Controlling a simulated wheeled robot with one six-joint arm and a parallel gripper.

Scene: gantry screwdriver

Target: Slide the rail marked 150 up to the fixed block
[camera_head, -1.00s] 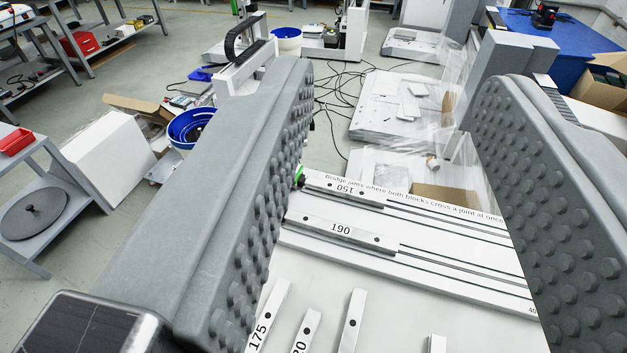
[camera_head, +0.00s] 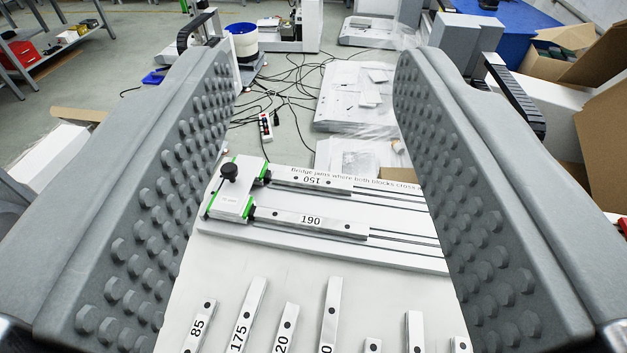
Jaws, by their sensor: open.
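The rail marked 150 (camera_head: 311,182) is a short light bar lying in the far track of a white board (camera_head: 330,250). Its left end is close to a dark, green-edged block (camera_head: 265,174); I cannot tell if they touch. A rail marked 190 (camera_head: 311,220) lies in the near track. A white plate with a black knob and green edges (camera_head: 230,203) sits at the tracks' left end. I cannot tell which part is the fixed block. My gripper (camera_head: 315,85) is open and empty, its two studded grey jaws framing the board from above.
Several loose rails, one marked 175 (camera_head: 242,318) and one marked 85 (camera_head: 198,326), lie in front of the board. Cardboard boxes (camera_head: 605,120) stand at the right.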

